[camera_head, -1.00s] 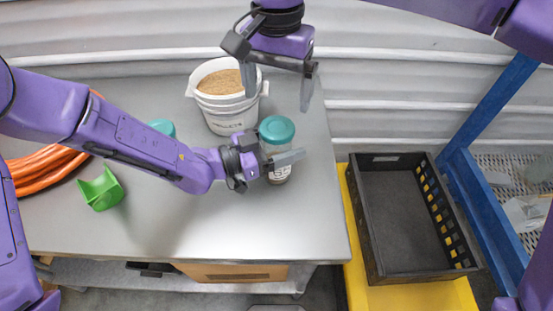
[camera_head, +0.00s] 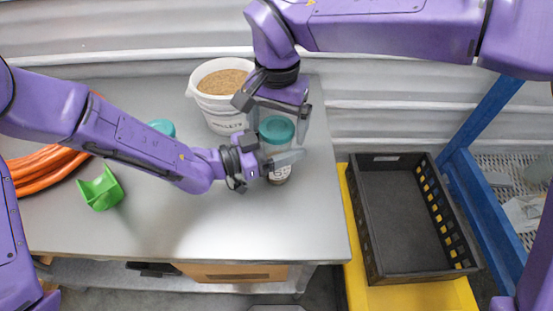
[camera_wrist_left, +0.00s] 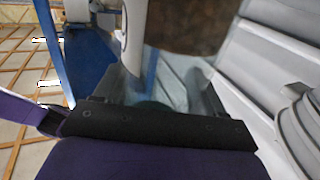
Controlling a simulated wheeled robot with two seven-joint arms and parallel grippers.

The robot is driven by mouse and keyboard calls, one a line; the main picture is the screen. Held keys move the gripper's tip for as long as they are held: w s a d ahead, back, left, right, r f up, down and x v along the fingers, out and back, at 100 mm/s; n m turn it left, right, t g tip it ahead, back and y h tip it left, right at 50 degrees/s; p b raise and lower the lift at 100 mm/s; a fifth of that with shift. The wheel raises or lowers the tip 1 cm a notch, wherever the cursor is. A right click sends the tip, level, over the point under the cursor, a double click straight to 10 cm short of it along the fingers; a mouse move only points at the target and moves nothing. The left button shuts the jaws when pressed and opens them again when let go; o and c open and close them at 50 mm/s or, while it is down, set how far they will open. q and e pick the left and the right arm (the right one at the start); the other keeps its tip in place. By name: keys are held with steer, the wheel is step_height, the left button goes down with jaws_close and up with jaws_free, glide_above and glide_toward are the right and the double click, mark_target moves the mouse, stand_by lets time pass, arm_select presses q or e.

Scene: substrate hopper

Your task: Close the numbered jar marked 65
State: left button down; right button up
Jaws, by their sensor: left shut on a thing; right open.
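The jar (camera_head: 279,174) stands upright near the right end of the table. Its label seems to read 65, and part of it is hidden by my left gripper. A teal lid (camera_head: 277,128) sits on its top; I cannot tell whether it is tight. My left gripper (camera_head: 280,162) is shut on the jar's body from the left. My right gripper (camera_head: 278,117) is open and points down, its fingers on either side of the lid with visible space. The left wrist view shows blurred clear and brown surfaces close up, which I cannot identify.
A white bucket of pellets (camera_head: 222,112) stands behind the jar. Another teal lid (camera_head: 162,127) shows behind my left arm. A green holder (camera_head: 100,188) and orange hose (camera_head: 42,170) lie at the left. A black crate (camera_head: 405,225) stands right of the table.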

steer(key=c, duration=1.1)
steer(key=m, duration=0.6)
steer(key=shift+m, duration=0.4)
steer(key=m, duration=0.9)
steer(key=o, duration=1.2)
steer(key=shift+r, duration=0.1)
